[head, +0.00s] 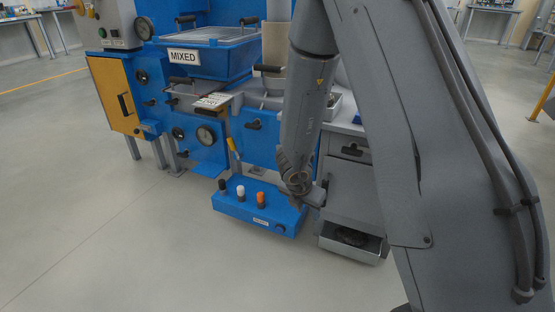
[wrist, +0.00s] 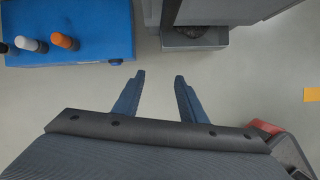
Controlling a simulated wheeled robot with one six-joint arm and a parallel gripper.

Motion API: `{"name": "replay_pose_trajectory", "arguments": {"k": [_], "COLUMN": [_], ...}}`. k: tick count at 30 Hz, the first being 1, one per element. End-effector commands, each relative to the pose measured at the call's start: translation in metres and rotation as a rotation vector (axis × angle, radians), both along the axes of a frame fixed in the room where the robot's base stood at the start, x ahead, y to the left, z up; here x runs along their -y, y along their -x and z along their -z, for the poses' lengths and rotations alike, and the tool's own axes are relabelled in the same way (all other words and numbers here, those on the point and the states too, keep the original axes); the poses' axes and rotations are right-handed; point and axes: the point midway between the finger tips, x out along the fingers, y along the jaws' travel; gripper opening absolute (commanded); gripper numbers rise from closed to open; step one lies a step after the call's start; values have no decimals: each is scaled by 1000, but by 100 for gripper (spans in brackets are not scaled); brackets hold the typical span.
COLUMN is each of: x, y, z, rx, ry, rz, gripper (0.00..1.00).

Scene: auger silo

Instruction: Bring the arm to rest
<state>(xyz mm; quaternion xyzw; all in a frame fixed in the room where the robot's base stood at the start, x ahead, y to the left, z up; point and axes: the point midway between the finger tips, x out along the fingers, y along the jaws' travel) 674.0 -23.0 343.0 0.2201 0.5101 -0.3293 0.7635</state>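My arm reaches down from the upper right in the head view, its wrist low in front of the blue machine (head: 255,150). My gripper (wrist: 158,76) shows in the wrist view with two blue-grey fingers apart and nothing between them. Pale floor shows beyond the fingertips. In the head view the fingers cannot be made out clearly behind the wrist.
A blue box (head: 238,207) with black, white and orange knobs stands left of my wrist; it also shows in the wrist view (wrist: 95,40). A grey cabinet (head: 352,190) with an open lower drawer (head: 352,246) stands at the right. Floor at left is clear.

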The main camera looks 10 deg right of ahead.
Motion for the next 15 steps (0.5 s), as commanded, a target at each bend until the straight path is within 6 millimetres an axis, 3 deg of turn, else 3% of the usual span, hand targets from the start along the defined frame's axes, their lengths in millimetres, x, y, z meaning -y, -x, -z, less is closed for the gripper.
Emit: {"name": "replay_pose_trajectory", "arguments": {"k": [5,11,15], "x": [-26,-126,-198], "y": [-9,-11,21], "z": [-18,-85,-134], "rx": [3,21,48], "ry": [-4,45,148], "rz": [-190,-934,-1544], "gripper": [38,38,38]}}
